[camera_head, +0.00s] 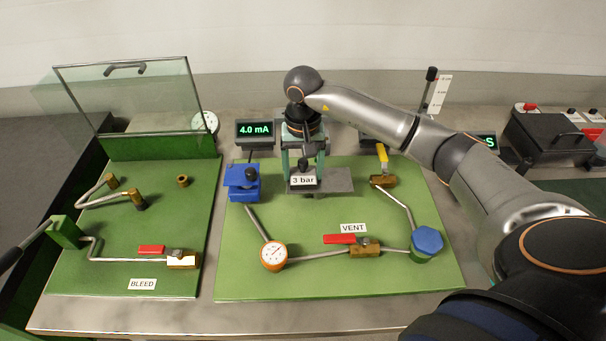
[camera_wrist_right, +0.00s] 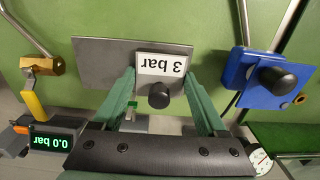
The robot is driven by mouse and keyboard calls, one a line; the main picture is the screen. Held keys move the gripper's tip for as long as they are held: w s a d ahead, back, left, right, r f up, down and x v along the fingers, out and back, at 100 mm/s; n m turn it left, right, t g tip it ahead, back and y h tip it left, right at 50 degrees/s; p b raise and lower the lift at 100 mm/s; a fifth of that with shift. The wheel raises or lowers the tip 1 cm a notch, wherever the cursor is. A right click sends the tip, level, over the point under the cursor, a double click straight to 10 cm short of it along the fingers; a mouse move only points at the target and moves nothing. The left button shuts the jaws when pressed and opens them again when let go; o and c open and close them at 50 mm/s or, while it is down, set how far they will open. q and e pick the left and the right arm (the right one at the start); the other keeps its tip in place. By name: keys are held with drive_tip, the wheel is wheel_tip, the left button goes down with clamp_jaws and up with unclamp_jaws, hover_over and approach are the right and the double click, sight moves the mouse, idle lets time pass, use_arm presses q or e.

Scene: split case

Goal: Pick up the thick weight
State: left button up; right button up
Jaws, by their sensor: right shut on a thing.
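The thick weight (camera_head: 303,180) shows as a piece with a white "3 bar" label and a black knob. In the right wrist view the weight (camera_wrist_right: 164,64) appears upside down between my green fingers, in front of a grey plate (camera_wrist_right: 105,55). My right gripper (camera_head: 304,172) points down over the back middle of the green board and is shut on the weight. In the right wrist view my right gripper (camera_wrist_right: 160,82) has a finger on each side of it. The weight's body is mostly hidden, and I cannot tell whether it touches the plate. My left gripper is not in view.
A blue block with a black knob (camera_head: 242,182) stands left of the gripper. A yellow-handled valve (camera_head: 383,166) stands to the right. A round gauge (camera_head: 273,256), a VENT valve (camera_head: 364,248) and a blue cap (camera_head: 427,240) are nearer. An open clear lid (camera_head: 130,95) rises at left.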

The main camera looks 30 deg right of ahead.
clamp_jaws()
drive_tip(key=shift+r, duration=0.2)
idle(0.4)
